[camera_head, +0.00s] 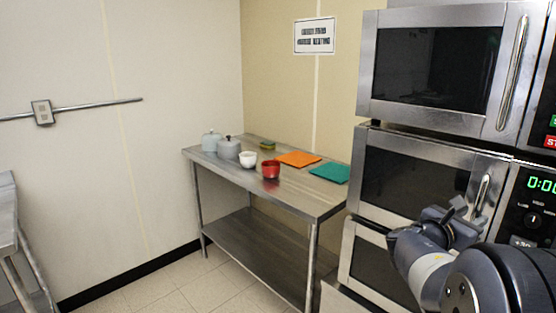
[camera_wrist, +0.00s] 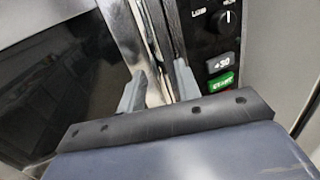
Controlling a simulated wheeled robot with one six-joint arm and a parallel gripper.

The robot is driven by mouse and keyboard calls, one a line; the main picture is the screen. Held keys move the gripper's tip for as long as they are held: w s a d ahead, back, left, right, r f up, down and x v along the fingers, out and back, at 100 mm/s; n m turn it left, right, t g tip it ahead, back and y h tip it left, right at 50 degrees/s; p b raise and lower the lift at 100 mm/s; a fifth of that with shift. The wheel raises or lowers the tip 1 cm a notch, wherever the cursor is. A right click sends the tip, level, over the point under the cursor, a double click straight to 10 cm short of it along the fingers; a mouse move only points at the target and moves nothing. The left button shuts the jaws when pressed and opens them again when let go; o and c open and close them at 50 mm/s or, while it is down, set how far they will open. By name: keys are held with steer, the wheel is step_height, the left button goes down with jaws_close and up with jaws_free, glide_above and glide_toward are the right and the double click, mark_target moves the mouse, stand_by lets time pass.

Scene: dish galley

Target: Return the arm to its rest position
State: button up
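My arm reaches in from the lower right of the head view, with my gripper (camera_head: 458,208) in front of the middle microwave (camera_head: 400,135). In the wrist view the two grey fingers of my gripper (camera_wrist: 160,85) stand apart. Nothing is clearly held between them. A shiny upright metal strip of the microwave front (camera_wrist: 150,45) shows behind and between the fingers. The door handle (camera_head: 482,192) is close to the gripper in the head view; I cannot tell whether they touch.
Ovens stack above and below the middle microwave. The floor (camera_head: 150,291) left of the table is clear.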

steer(key=x, duration=0.2)
steer(key=shift+w+d, duration=0.15)
steer(key=shift+d, duration=0.2)
steer(key=shift+s+p+v, duration=0.2)
steer(key=shift+p+v, duration=0.1)
steer(key=shift+v, duration=1.7)
steer(key=shift+d, duration=0.1)
